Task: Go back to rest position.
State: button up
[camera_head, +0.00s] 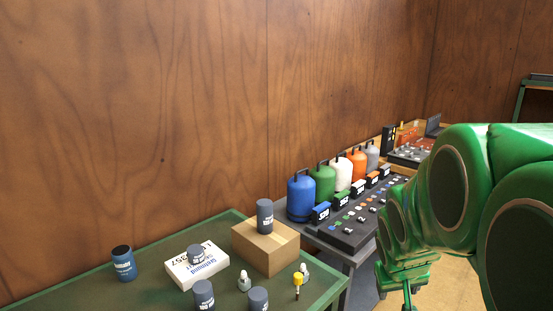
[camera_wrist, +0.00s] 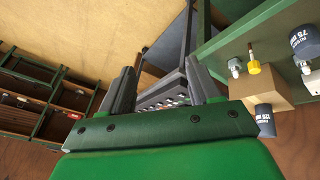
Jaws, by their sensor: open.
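My green arm fills the right side of the head view, with my gripper (camera_head: 408,292) low at its end, partly cut off by the bottom edge. In the wrist view my gripper (camera_wrist: 160,76) shows two grey fingers spread well apart. Nothing is between them. The fingers are clear of the green table (camera_wrist: 225,45) and the cardboard box (camera_wrist: 262,92) to their right in the wrist view.
The green table (camera_head: 232,216) holds a cardboard box (camera_head: 270,246) with a dark canister (camera_head: 265,216) on top, a white box (camera_head: 180,275), several canisters and small bottles. Beyond it, coloured gas cylinders (camera_head: 301,197) and a control panel (camera_head: 350,238) stand on another table. A shelf (camera_wrist: 50,100) shows left in the wrist view.

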jog(key=s+a+g+y, duration=0.1)
jog(key=s+a+g, duration=0.2)
jog(key=s, duration=0.9)
jog(key=s+a+g+y, duration=0.1)
jog(key=s+a+g, duration=0.2)
jog(key=s+a, duration=0.5)
jog(key=s+r, duration=0.1)
jog(key=s, duration=0.3)
jog(key=shift+a+y, duration=0.2)
jog(key=shift+y, duration=0.2)
jog(key=shift+s, duration=0.1)
